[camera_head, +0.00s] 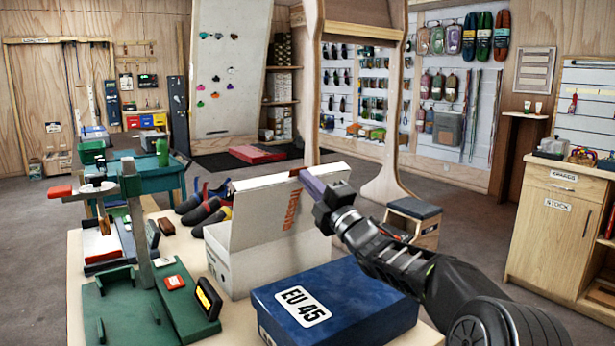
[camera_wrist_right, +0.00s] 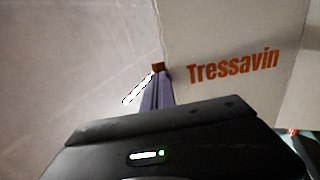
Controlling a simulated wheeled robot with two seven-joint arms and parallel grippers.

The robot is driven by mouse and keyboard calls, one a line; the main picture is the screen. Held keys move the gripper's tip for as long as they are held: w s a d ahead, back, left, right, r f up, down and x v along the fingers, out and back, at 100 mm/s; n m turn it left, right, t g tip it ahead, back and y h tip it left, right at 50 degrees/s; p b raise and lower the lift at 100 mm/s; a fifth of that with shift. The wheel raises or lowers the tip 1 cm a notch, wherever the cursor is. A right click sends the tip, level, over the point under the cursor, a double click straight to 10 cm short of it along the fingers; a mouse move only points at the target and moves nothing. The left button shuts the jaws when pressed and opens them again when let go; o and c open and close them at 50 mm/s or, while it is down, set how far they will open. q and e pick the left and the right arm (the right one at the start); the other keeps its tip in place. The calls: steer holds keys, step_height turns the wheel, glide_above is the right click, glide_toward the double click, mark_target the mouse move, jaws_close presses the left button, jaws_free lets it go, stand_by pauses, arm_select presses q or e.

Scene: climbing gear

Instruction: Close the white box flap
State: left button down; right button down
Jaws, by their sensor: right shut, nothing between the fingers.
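The white box (camera_head: 238,262) stands on the table behind the blue box. Its flap (camera_head: 287,208) is raised, with orange lettering on the face toward me. In the right wrist view the flap (camera_wrist_right: 230,75) fills the upper right and reads "Tressavin". My right gripper (camera_head: 308,181) reaches in from the right, with its purple fingers shut and empty at the flap's upper part. In the right wrist view the fingertips (camera_wrist_right: 158,72) are at the flap's left edge; I cannot tell whether they touch it. My left gripper is not in view.
The blue "EU 45" box (camera_head: 350,305) stands in front of the white box, below my right arm. Green tool fixtures (camera_head: 125,305) fill the table's left side. Climbing shoes (camera_head: 205,208) lie behind the white box at left. A wooden post frame stands beyond the table.

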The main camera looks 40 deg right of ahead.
steer(key=shift+w+r, duration=0.1)
steer(key=shift+w, duration=0.15)
